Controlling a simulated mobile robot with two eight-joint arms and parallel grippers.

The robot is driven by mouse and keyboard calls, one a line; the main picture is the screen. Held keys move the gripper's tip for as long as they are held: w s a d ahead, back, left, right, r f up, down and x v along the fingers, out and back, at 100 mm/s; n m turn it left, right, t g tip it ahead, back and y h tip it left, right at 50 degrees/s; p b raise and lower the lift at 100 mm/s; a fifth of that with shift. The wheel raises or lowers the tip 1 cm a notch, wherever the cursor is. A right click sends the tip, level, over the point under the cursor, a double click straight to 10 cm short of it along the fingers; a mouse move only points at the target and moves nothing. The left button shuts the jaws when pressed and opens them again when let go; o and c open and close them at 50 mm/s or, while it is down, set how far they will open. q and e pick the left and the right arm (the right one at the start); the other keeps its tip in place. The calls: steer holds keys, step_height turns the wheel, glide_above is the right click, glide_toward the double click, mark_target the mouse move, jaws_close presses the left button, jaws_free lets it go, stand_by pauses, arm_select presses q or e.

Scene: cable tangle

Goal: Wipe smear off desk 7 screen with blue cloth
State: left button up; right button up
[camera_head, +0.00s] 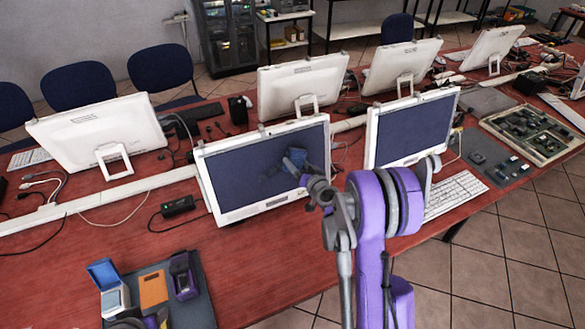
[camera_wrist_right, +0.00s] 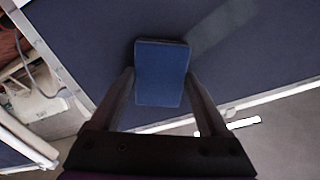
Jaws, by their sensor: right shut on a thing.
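The blue cloth (camera_wrist_right: 161,72) is a folded pad between the fingers of my right gripper (camera_wrist_right: 160,90), which is shut on it. In the head view my right gripper (camera_head: 302,172) holds the cloth (camera_head: 296,156) in front of the right part of a dark screen (camera_head: 240,165) in a white frame. I cannot tell whether the cloth touches the glass. A paler grey streak (camera_wrist_right: 222,30) runs on the screen (camera_wrist_right: 95,40) up and right from the cloth in the wrist view. A dark patch beside the cloth in the head view may be shadow. My left gripper is not clearly seen.
A second dark screen (camera_head: 414,130) stands close to the right, with a white keyboard (camera_head: 455,196) before it. A dark tray (camera_head: 203,308) at the front left holds a blue-lidded box, an orange block and a purple device. The red desk (camera_head: 245,270) is bare between.

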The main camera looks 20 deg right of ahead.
mark_target(305, 156)
steer(key=shift+w+d+r, duration=0.1)
steer(key=shift+d+r, duration=0.1)
steer(key=shift+d, duration=0.35)
steer(key=shift+w+d+r, duration=0.15)
steer(key=shift+d+r, duration=0.05)
steer(key=shift+d, duration=0.4)
steer(key=shift+w+d+r, duration=0.1)
steer(key=shift+d+r, duration=0.1)
steer(key=shift+d, duration=0.35)
steer(key=shift+s+a+f+b, duration=0.1)
steer(key=shift+a+f, duration=0.1)
steer(key=shift+a, duration=0.4)
steer(key=shift+s+a+f+b, duration=0.15)
steer(key=shift+a+f, duration=0.05)
steer(key=shift+a, duration=0.4)
steer(key=shift+s+a+f+b, duration=0.1)
steer(key=shift+a+f, duration=0.1)
steer(key=shift+a, duration=0.4)
arm_select(q)
steer(key=shift+s+f+b, duration=0.4)
steer(key=shift+s+f, duration=0.35)
steer(key=shift+f, duration=0.35)
arm_select(e)
steer(key=shift+s+a+f, duration=0.1)
steer(key=shift+a+f, duration=0.2)
steer(key=shift+a, duration=0.55)
steer(key=shift+a+f, duration=0.3)
steer(key=shift+a, duration=0.5)
